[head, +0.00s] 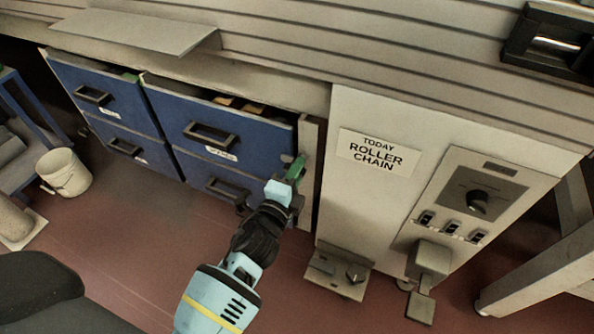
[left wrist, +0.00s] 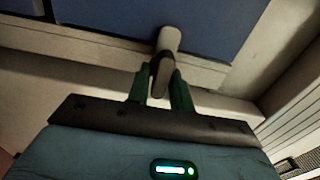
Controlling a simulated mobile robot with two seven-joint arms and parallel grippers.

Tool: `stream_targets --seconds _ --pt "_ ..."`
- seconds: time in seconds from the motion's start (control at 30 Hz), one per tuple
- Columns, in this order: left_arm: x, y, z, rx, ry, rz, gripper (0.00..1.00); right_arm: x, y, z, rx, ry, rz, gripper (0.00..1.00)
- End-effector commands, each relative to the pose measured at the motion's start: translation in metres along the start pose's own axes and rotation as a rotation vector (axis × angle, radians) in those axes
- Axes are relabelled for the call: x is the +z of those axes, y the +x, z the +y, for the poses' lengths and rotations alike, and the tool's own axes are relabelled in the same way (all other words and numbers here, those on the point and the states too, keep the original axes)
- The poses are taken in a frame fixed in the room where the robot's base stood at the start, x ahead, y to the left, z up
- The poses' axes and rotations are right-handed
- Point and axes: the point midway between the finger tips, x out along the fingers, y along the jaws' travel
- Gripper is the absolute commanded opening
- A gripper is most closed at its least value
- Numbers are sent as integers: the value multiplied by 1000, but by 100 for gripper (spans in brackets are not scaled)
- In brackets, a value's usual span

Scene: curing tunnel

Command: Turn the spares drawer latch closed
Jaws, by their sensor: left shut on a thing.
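The blue drawer (head: 240,143) at the upper right of the drawer block has a dark handle (head: 208,134) and a small white label too small to read surely. Brown and green items show over its top edge. My left gripper (head: 294,172) is at that drawer's right side, by the pale upright post. In the left wrist view its green fingers (left wrist: 158,88) are shut on a pale grey latch lever (left wrist: 168,42). The lever's free end overlaps the blue drawer front. In the head view the fingers mostly hide the latch. My right gripper is not in view.
More blue drawers (head: 95,92) stand left and below. A white panel (head: 375,195) with a "TODAY ROLLER CHAIN" sign, knob and switches stands close right. A grey shelf (head: 140,32) juts out above. A white bucket (head: 64,172) stands left. The red floor in front is mostly clear.

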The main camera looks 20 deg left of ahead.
Motion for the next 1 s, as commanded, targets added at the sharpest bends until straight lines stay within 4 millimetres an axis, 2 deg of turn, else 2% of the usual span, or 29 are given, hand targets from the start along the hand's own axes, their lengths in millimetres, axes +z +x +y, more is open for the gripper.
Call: stream_targets --seconds 0.23,0.27,0.37,0.73,1.0 --pt "0 -1 1 2 -2 0 0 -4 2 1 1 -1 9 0" --pt "0 -1 1 2 -2 0 23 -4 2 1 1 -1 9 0" --pt "0 0 1 2 -2 0 36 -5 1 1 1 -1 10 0" --pt "0 -5 1 2 -1 0 36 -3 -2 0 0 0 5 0" --pt "0 -43 0 3 -2 0 36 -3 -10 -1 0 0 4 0"
